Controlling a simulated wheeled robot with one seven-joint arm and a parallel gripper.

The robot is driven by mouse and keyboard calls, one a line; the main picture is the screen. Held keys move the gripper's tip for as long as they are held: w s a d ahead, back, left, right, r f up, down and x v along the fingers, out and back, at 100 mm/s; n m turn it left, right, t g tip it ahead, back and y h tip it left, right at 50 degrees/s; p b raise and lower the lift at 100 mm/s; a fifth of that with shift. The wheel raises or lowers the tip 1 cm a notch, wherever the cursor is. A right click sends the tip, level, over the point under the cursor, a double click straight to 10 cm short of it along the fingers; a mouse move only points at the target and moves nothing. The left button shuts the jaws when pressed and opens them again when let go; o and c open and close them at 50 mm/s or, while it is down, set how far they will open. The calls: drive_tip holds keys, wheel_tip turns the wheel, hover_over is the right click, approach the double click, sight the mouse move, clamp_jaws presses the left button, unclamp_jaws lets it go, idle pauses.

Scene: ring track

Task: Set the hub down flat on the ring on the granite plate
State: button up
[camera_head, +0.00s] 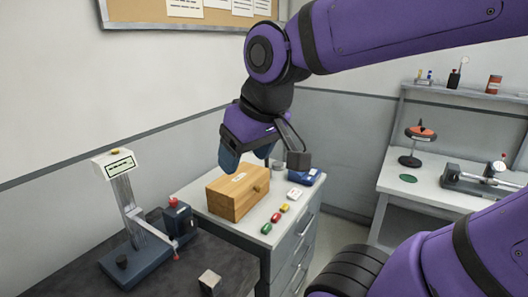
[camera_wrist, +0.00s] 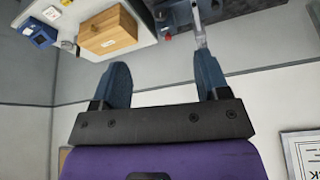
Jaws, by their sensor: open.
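My gripper (camera_head: 246,156) hangs above and behind the wooden box in the head view. In the wrist view its two blue fingers (camera_wrist: 162,75) stand wide apart with nothing between them. The dark surface at the lower left (camera_head: 70,282) looks like the granite plate. A small block with a pale top (camera_head: 210,280) stands at its front edge; I cannot tell whether it is the hub. I cannot make out the ring in either view.
A gauge stand (camera_head: 125,205) and a blue box with a red knob (camera_head: 178,218) stand on the dark surface. A wooden box (camera_head: 237,197), small coloured pieces and a blue case (camera_head: 305,177) occupy the cabinet top. A bench (camera_head: 400,191) with instruments stands at right.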

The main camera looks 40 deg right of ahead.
drive_tip(key=s, duration=0.1)
drive_tip(key=s+d, duration=0.1)
drive_tip(key=s, duration=0.1)
drive_tip(key=shift+s+d+r+m, duration=0.1)
drive_tip(key=shift+d+r+m, duration=0.05)
drive_tip(key=shift+r+m, duration=0.2)
